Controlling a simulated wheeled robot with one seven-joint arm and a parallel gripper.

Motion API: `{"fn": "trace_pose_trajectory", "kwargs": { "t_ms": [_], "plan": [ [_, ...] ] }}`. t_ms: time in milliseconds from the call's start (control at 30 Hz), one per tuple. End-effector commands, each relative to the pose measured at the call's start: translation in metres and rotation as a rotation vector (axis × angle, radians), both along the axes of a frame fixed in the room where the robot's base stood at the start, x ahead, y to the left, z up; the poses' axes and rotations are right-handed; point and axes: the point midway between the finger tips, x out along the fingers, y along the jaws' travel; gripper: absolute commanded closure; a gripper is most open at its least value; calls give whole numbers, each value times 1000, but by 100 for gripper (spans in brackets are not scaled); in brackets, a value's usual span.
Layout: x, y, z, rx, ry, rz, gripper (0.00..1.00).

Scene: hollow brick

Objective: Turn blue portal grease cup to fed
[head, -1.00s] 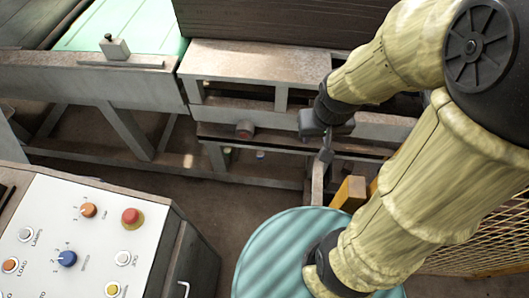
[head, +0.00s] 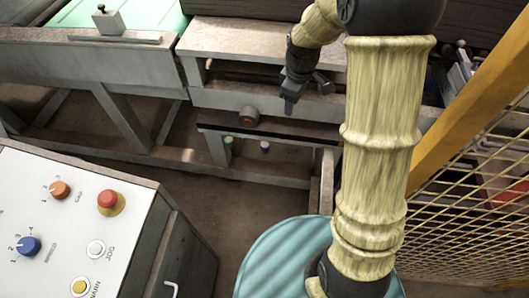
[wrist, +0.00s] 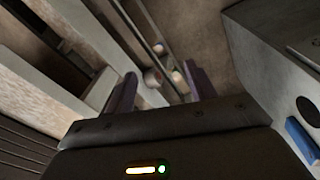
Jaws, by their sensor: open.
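A small blue-and-white cup (head: 264,147) hangs low under the machine's crossbeam, left of and below my gripper in the head view. A green cup (head: 228,143) is to its left. My gripper (head: 289,106) is open and empty, in front of the beam and apart from the cups. In the wrist view small round fittings, one of them greenish (wrist: 177,75), show beyond and between my two fingers (wrist: 160,88). I cannot tell there which is the blue cup, nor read its setting.
A round reddish-brown fitting (head: 249,116) sticks out of the beam. A white control panel (head: 60,225) stands at left and a teal drum (head: 270,265) at front. A yellow mesh fence (head: 480,200) closes the right side. Bare floor lies between panel and drum.

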Motion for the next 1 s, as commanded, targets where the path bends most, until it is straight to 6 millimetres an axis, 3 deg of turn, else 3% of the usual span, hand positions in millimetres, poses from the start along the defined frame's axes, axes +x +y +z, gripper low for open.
{"fn": "trace_pose_trajectory", "kwargs": {
  "t_ms": [33, 300, 500, 633, 1000],
  "plan": [
    [15, 7, -34, -10, 11, 94, 44],
    [80, 44, -137, -55, 61, 614, 44],
    [114, 69, -208, -69, 91, 960, 44],
    [124, 77, -227, -73, 98, 1086, 44],
    [126, 79, -228, -74, 101, 1119, 44]
  ]
}}
